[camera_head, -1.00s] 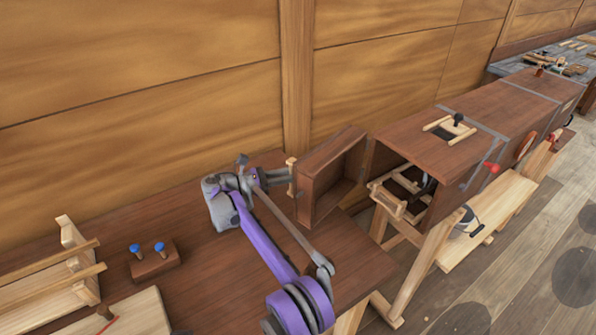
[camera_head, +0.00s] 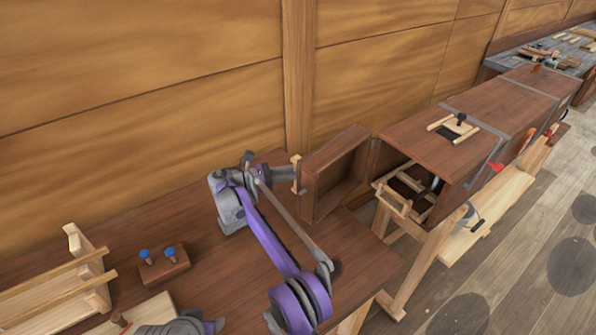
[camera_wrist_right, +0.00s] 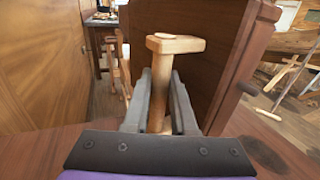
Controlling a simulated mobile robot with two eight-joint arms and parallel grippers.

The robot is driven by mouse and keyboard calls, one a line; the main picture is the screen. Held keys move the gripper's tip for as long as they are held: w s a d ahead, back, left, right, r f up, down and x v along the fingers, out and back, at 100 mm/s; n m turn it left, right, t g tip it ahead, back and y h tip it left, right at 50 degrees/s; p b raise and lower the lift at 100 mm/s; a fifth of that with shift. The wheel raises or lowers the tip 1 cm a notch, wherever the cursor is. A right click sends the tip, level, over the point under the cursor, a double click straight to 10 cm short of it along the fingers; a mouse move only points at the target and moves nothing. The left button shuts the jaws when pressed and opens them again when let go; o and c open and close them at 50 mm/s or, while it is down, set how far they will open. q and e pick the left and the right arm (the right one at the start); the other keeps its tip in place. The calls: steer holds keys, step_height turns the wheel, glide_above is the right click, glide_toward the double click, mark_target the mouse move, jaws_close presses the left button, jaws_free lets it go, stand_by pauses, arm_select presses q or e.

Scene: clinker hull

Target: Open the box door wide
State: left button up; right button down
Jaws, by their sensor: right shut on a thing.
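The box door (camera_head: 322,186), a dark wooden panel with a raised rim, stands swung well out from the long brown box (camera_head: 425,142) at the box's near end. Its hollow inner side faces right, and the box opening shows. A pale wooden handle (camera_head: 296,174) sits on the door's left side; it also shows in the right wrist view (camera_wrist_right: 176,45). My right gripper (camera_wrist_right: 159,112), on the purple arm, is shut on this handle, with a finger on each side of its post. A grey part of my left arm shows at the bottom edge; its fingers cannot be made out clearly.
The plank wall (camera_head: 150,130) is close behind the door and my right gripper. A block with two blue pegs (camera_head: 163,268) and a pale wooden rack (camera_head: 85,265) stand at the left of the brown bench (camera_head: 225,290). Bare bench lies below the door.

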steer(key=c, duration=0.8)
jaws_free()
steer(key=shift+o, duration=0.2)
steer(key=shift+a, duration=0.15)
arm_select(q)
steer(key=shift+t, duration=0.3)
steer(key=shift+w+r+p, duration=0.5)
steer(key=shift+r+p, duration=0.05)
steer(key=shift+r, duration=0.25)
steer(key=shift+w+r+p, duration=0.45)
steer(key=shift+r+p, duration=0.05)
steer(key=shift+r, duration=0.25)
steer(key=shift+w+r+p, duration=0.5)
steer(key=shift+r+p, duration=0.05)
steer(key=shift+r, duration=0.25)
arm_select(e)
steer(key=v, duration=0.7)
steer(key=shift+a, duration=0.2)
